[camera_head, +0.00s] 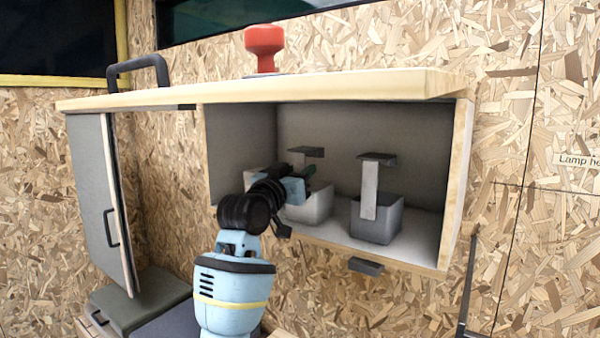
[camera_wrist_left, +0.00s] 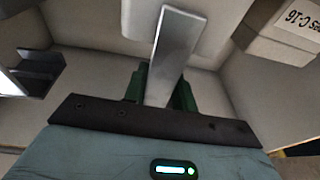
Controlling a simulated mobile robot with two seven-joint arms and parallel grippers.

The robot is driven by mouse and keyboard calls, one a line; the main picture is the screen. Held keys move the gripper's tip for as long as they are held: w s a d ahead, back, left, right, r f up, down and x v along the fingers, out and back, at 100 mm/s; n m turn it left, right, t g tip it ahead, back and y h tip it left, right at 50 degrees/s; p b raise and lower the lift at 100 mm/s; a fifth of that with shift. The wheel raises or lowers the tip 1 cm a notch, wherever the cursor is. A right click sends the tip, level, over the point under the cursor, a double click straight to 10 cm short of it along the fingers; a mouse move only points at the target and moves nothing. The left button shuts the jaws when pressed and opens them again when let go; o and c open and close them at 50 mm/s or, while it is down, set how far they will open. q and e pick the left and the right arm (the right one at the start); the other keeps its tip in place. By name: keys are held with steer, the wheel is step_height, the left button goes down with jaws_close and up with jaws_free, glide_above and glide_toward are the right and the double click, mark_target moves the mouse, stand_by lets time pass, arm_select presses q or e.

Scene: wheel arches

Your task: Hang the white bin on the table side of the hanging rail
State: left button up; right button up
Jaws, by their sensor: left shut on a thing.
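The white bin (camera_head: 312,208) stands in the open cabinet compartment, left of a grey bin (camera_head: 376,222). A dark hook plate (camera_head: 306,151) shows above the white bin. My left gripper (camera_head: 308,175) reaches into the compartment at the white bin, its arm hiding the bin's left part. In the left wrist view, a pale flat strip (camera_wrist_left: 173,45) runs between the green fingers of my left gripper (camera_wrist_left: 165,90), which is shut on it. The strip looks like the white bin's upright hanger. My right gripper is not in view. I cannot make out the hanging rail.
The grey bin has a pale upright strip and dark top plate. The cabinet (camera_head: 455,180) has side walls and a low top close around my arm. Its grey door (camera_head: 97,190) stands open at left. A red object (camera_head: 264,45) stands on top. A labelled box (camera_wrist_left: 285,30) shows in the wrist view.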

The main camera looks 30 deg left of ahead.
arm_select(q)
steer(key=shift+r, duration=1.3)
steer(key=s, duration=1.6)
steer(key=shift+a, duration=0.15)
stand_by(0.5)
steer(key=shift+f, duration=0.1)
